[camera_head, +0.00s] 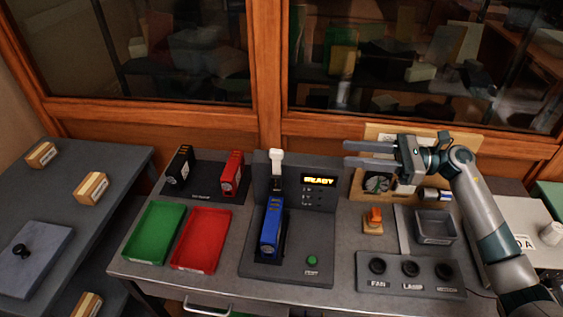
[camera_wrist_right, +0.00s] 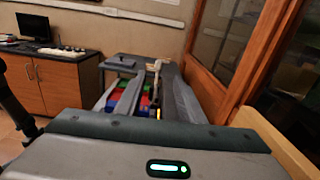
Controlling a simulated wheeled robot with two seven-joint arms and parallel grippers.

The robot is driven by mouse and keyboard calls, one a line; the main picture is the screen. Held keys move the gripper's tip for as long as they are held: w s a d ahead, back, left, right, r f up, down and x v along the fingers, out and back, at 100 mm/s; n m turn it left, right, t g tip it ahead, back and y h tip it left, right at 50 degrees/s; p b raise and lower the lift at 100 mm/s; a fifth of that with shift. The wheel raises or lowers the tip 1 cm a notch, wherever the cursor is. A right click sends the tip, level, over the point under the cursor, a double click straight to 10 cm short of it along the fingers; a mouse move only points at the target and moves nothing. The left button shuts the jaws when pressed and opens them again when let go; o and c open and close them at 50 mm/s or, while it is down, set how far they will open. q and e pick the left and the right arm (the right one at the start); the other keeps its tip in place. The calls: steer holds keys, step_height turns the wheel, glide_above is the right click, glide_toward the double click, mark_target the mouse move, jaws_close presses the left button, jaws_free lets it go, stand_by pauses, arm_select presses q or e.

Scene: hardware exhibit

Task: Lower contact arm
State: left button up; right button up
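A dark test station (camera_head: 295,220) stands at the middle of the bench with a lit display (camera_head: 318,181) reading "READY". A contact arm with a white top (camera_head: 276,156) stands upright at its back left. A blue block-like unit (camera_head: 271,230) sits in the station below the arm. My right gripper (camera_head: 346,154) is open and empty, its fingers pointing left, to the right of the white top and apart from it. In the right wrist view the white top (camera_wrist_right: 157,65) shows ahead between the open fingers. My left gripper is not in view.
Black (camera_head: 180,166) and red (camera_head: 232,174) units stand in a rack at the back left. Green (camera_head: 154,232) and red (camera_head: 202,240) trays lie in front. A knob panel (camera_head: 410,273), orange switch (camera_head: 373,219) and grey tray (camera_head: 436,227) are right. A wood-framed window (camera_head: 272,100) rises behind the bench.

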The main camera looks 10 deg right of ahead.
arm_select(q)
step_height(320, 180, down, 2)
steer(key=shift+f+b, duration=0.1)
steer(key=shift+b, duration=0.5)
arm_select(e)
step_height(320, 180, down, 2)
steer(key=shift+f, duration=0.1)
steer(key=p, duration=0.9)
glide_above(276, 172)
steer(key=d, duration=0.2)
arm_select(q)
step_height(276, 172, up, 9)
arm_select(e)
steer(key=shift+s, duration=0.2)
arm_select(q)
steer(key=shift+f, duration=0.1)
arm_select(e)
steer(key=shift+c, duration=0.3)
jaws_close()
